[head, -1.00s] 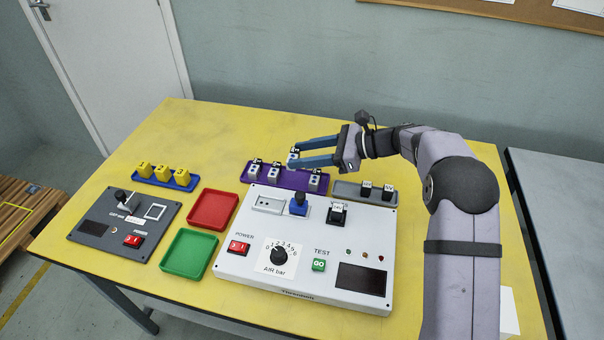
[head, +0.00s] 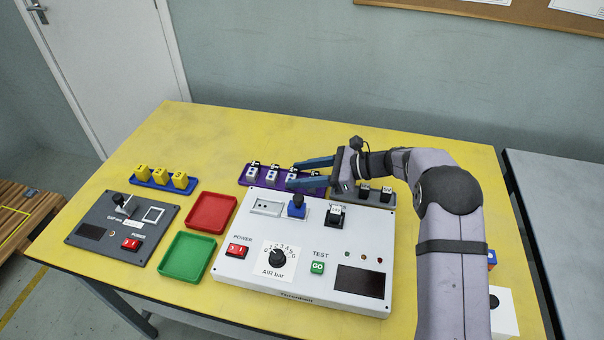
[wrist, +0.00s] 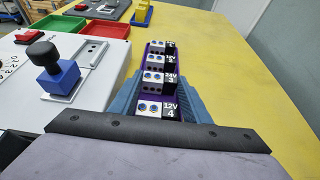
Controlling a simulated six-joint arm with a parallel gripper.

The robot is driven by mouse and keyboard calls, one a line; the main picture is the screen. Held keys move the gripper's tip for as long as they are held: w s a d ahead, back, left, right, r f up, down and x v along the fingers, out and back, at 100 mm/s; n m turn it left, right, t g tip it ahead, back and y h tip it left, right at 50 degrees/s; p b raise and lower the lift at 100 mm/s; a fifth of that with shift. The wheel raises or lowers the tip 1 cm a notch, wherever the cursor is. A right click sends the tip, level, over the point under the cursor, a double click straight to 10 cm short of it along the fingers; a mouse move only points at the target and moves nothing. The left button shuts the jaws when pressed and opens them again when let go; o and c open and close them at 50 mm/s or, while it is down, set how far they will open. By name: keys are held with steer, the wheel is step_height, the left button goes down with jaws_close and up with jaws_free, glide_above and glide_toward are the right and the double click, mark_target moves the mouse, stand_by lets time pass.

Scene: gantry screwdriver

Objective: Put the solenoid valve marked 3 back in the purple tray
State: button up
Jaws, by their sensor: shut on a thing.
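The purple tray (head: 242,179) lies behind the white test panel. My gripper (head: 291,173) is shut on the solenoid valve marked 3 (wrist: 153,79), a small white and black block labelled 24V. In the head view this valve (head: 292,172) is low between my blue fingers, upright, in line with the row in the tray. Two other valves (head: 252,171) stand to its left. The valve marked 4 (wrist: 150,108) stands on the near side in the wrist view; in the head view my fingers partly cover it. Whether valve 3 touches the tray floor is hidden.
The white panel (head: 225,268) with a blue valve-like block (head: 297,207) stands in front. A grey tray (head: 343,192) with black parts is right of the purple tray. A blue tray (head: 150,182) with yellow blocks, and red (head: 232,222) and green (head: 163,270) trays, lie left.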

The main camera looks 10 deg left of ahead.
steer(key=shift+f, duration=0.1)
steer(key=o, duration=1.1)
steer(key=shift+r, duration=0.2)
steer(key=v, duration=1.2)
steer(key=shift+d+f, duration=0.1)
